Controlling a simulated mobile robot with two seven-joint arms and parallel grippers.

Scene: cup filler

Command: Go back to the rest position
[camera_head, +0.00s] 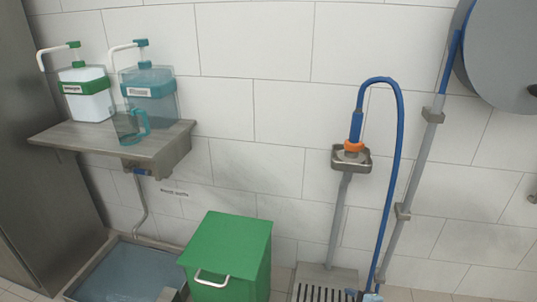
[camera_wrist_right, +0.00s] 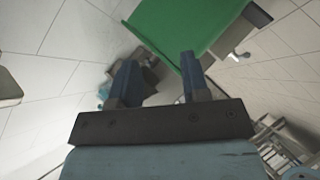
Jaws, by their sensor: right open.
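My right gripper (camera_wrist_right: 160,80) shows in the right wrist view. Its two blue fingers are apart with nothing between them. It does not show in the head view, and my left gripper is in neither view. A clear teal cup (camera_head: 129,125) with a handle stands upright on the metal shelf (camera_head: 125,143) in the head view, in front of the teal dispenser bottle (camera_head: 152,97). A white dispenser bottle with a green label band (camera_head: 85,92) stands to its left.
A green bin (camera_head: 232,247) stands on the floor; a green surface (camera_wrist_right: 185,25) lies beyond my right fingers. A sink basin (camera_head: 120,272) sits under the shelf. A blue hose (camera_head: 398,150) hangs right of a small wall holder (camera_head: 351,160). A floor grate (camera_head: 325,285) lies below.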

